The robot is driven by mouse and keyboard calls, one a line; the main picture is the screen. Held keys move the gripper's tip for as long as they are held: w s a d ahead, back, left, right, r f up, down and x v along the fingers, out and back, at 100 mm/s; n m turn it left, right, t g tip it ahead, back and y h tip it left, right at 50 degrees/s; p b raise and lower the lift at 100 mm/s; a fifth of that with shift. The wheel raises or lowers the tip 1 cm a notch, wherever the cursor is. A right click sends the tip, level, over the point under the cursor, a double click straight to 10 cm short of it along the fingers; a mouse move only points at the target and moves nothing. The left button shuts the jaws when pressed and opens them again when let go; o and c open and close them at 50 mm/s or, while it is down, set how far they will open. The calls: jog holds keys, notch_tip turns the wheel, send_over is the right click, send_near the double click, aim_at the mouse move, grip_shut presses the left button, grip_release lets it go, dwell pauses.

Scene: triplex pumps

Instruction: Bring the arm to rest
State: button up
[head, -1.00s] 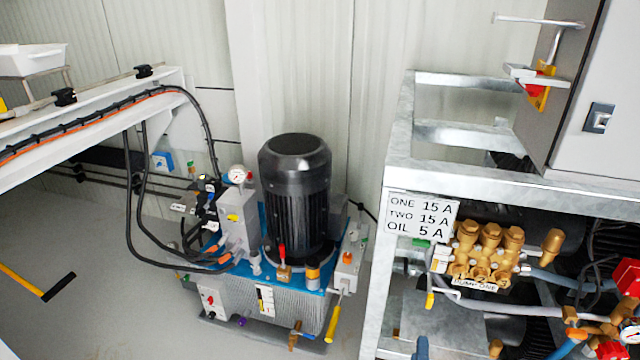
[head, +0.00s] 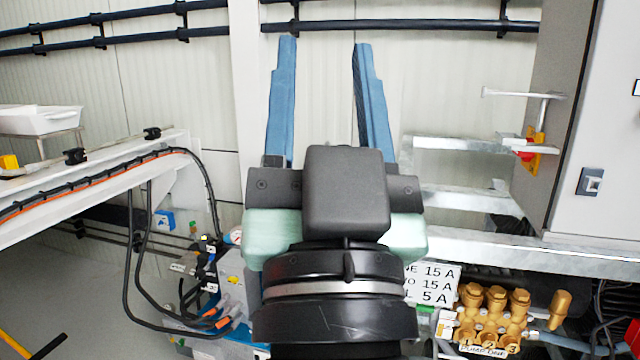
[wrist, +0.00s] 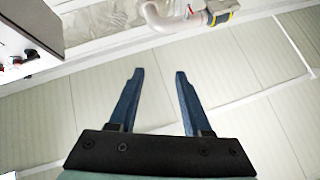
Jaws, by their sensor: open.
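My gripper (head: 324,62) is raised in the middle of the head view, with its two blue fingers pointing up and spread apart. Nothing is between them. My black wrist and the pale green gripper body hide much of the hydraulic unit behind. In the wrist view, my gripper (wrist: 157,78) also shows open and empty, in front of pale panels.
A galvanized frame (head: 480,243) and a grey cabinet (head: 590,130) stand at right, with a brass pump (head: 495,315) below. A white beam with black hoses (head: 90,185) is at left. Dark pipes (head: 400,27) run along the wall.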

jog(key=s+r+n+t+p, duration=0.1)
jog(key=s+r+p, duration=0.2)
jog(key=r+p, duration=1.8)
notch_tip(320, 180, up, 3)
jog(key=shift+s+a+r, duration=0.2)
jog(key=shift+a, duration=0.05)
